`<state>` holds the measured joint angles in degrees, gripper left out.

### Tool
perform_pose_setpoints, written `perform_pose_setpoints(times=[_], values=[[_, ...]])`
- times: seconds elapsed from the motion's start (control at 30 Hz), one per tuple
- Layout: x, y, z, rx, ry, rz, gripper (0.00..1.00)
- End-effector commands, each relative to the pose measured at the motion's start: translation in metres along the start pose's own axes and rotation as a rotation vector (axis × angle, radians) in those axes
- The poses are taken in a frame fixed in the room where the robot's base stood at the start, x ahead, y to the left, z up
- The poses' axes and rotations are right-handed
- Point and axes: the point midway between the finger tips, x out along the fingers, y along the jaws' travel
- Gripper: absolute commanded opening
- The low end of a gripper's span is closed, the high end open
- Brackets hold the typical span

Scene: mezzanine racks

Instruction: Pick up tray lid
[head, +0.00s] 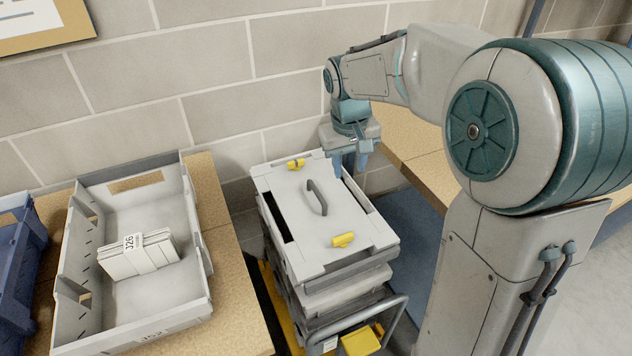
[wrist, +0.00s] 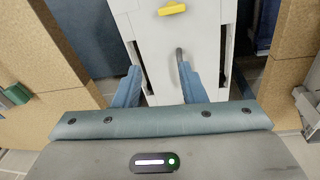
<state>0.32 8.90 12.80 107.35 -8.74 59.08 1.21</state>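The tray lid (head: 345,212) is a flat pale grey panel with a dark arched handle (head: 317,197) and yellow clips (head: 344,240) near two opposite ends. It lies on the top tray of a stack (head: 345,285), with dark slots along its sides. In the wrist view the lid (wrist: 150,35) extends up from between my fingers, and the handle (wrist: 180,62) shows close to the right finger. My gripper (head: 350,163) is open and empty, pointing down by the lid's far right edge. It also shows in the wrist view (wrist: 158,75). I cannot tell its exact height above the lid.
The stack stands on a yellow trolley (head: 281,320) with a grey push bar (head: 385,318). On the left bench (head: 235,275), an open grey tote (head: 70,240) holds a labelled bundle (head: 140,255); a blue tote (head: 18,270) is beside it. A block wall is behind.

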Motion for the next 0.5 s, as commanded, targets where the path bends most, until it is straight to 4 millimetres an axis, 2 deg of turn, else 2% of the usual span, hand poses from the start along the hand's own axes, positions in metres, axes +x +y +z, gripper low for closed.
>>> perform_pose_setpoints(times=[0.03,0.2,0.3,0.5], values=[[0.009,-0.003,-0.020,-0.021,-0.015,-0.009,0.37],[0.039,-0.016,-0.076,-0.079,-0.046,-0.041,0.37],[0.057,-0.023,-0.102,-0.102,-0.059,-0.063,0.37],[0.084,-0.032,-0.134,-0.125,-0.075,-0.097,0.37]])
